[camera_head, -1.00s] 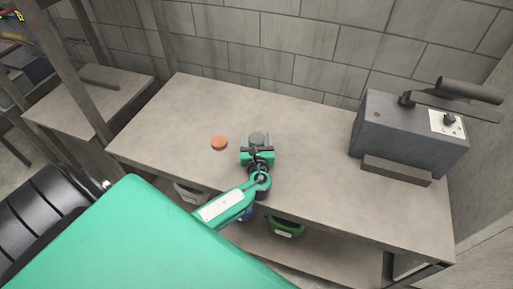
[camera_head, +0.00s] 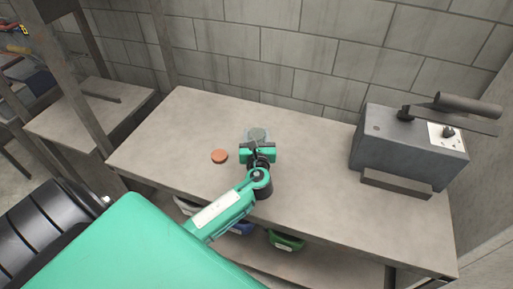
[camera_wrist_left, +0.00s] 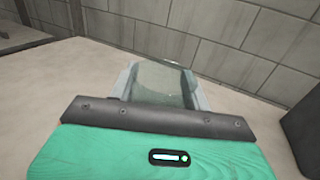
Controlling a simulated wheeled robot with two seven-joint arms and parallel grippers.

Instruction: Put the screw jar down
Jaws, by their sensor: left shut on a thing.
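The screw jar (camera_head: 257,135) is a clear greenish glass jar, seen from above in the head view. In the left wrist view the jar (camera_wrist_left: 162,84) stands between the two fingers, just beyond the dark edge of the gripper. My left gripper (camera_head: 257,142) is shut on the jar above the middle of the workbench. Whether the jar's base touches the bench top cannot be told, because the gripper hides it. My right gripper is not in view.
The workbench (camera_head: 315,185) has free room on both sides of the jar. An orange-brown round lid (camera_head: 220,156) lies left of the gripper. A grey machine box (camera_head: 410,145) stands at the right end. Green (camera_head: 286,240) and blue bins sit below.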

